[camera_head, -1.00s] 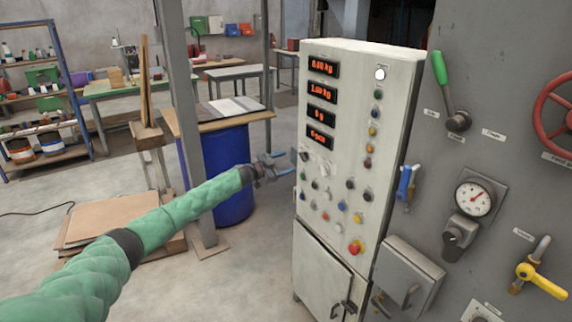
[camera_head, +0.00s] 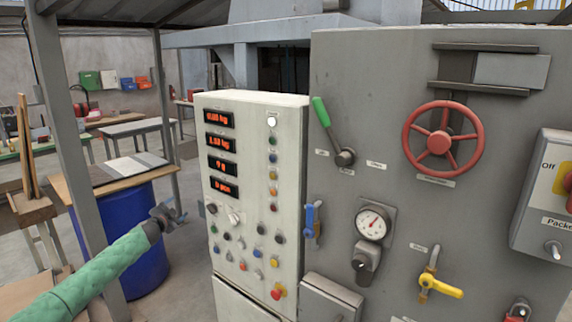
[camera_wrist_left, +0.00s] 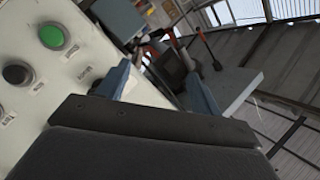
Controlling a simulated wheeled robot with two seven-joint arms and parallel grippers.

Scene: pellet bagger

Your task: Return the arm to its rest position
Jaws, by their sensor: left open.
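My left arm, in a green sleeve, comes in from the lower left in the head view. Its gripper (camera_head: 168,213) is open and empty, in front of the blue drum and just left of the white control cabinet (camera_head: 252,190). In the left wrist view the two blue-grey fingers (camera_wrist_left: 160,92) stand apart with nothing between them. The cabinet's panel (camera_wrist_left: 75,55), with a green button and a black button, is close at the left of that view. My right gripper does not show.
A grey machine wall (camera_head: 400,90) carries a green-handled lever (camera_head: 321,112), a red handwheel (camera_head: 443,142), a gauge (camera_head: 373,223) and a yellow valve handle (camera_head: 440,286). A metal post (camera_head: 75,150) and the blue drum (camera_head: 140,255) stand near my left arm.

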